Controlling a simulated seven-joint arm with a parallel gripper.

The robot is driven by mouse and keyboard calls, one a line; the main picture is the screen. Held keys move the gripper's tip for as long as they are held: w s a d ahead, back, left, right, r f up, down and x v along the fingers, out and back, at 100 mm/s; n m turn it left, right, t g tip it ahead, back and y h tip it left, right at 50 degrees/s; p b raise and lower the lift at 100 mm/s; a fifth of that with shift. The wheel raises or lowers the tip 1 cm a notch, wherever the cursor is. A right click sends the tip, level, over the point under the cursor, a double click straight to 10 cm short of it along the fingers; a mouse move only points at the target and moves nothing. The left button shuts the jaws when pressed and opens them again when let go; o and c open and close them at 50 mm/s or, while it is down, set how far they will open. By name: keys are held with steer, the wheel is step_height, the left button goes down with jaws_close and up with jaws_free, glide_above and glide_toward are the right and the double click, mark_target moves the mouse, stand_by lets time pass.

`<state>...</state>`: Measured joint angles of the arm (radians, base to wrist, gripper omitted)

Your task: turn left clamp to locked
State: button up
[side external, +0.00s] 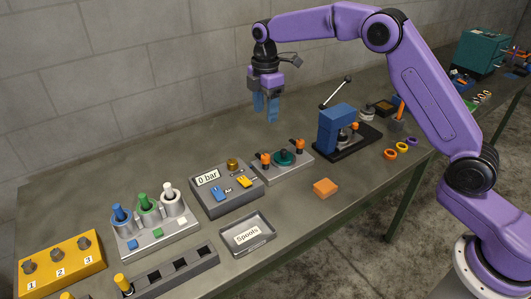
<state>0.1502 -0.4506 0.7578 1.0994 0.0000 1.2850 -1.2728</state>
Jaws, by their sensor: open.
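A light grey fixture block (283,174) sits mid-table with a round teal part (285,158) in its centre. An orange-topped left clamp (265,158) stands at the fixture's left end. A matching orange-topped right clamp (300,145) stands at its right end. Whether either clamp is locked is too small to tell. My gripper (265,113) has blue fingers pointing down, open and empty. In the picture it hangs above the fixture's left end, apart from the clamps.
A grey box marked "0 bar" (208,178) stands just left of the fixture. A blue press (336,127) with a raised lever stands to the right. An orange block (326,188) lies in front. A "Spools" tray (262,249) is at the front left.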

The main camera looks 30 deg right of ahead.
mark_target(266, 156)
step_height(266, 156, down, 16)
steer(key=shift+r, duration=0.2)
stand_by(0.4)
steer(key=c, duration=1.1)
